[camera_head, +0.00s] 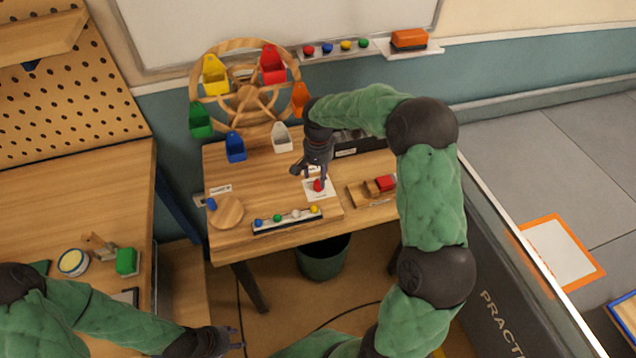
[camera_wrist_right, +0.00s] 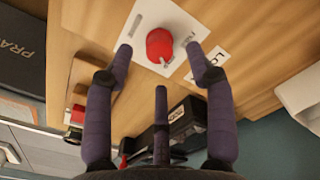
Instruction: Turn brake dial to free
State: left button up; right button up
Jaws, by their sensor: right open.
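The brake dial is a red knob (camera_head: 318,185) on a white plate (camera_head: 325,195) on the wooden table. In the right wrist view the red knob (camera_wrist_right: 160,45) has a small grey pointer at its lower edge. A label (camera_wrist_right: 208,62) beside it shows letters I can read only in part. My right gripper (camera_head: 311,173) is over the plate from above. In the right wrist view its fingers (camera_wrist_right: 158,50) are open, with fingertips on either side of the knob and a gap to it. My left gripper (camera_head: 235,340) is low in the head view, empty, away from the table.
A wooden wheel with coloured buckets (camera_head: 248,103) stands behind. A wooden disc with a blue peg (camera_head: 227,213) lies left of the dial. A strip of coloured balls (camera_head: 288,219) is in front, and a wooden block with a red part (camera_head: 370,192) is at right.

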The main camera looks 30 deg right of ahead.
aim_at(318, 182)
jog(key=shift+f+b, duration=0.45)
jog(key=shift+f, duration=1.45)
jog(key=shift+c, duration=0.3)
grip_shut()
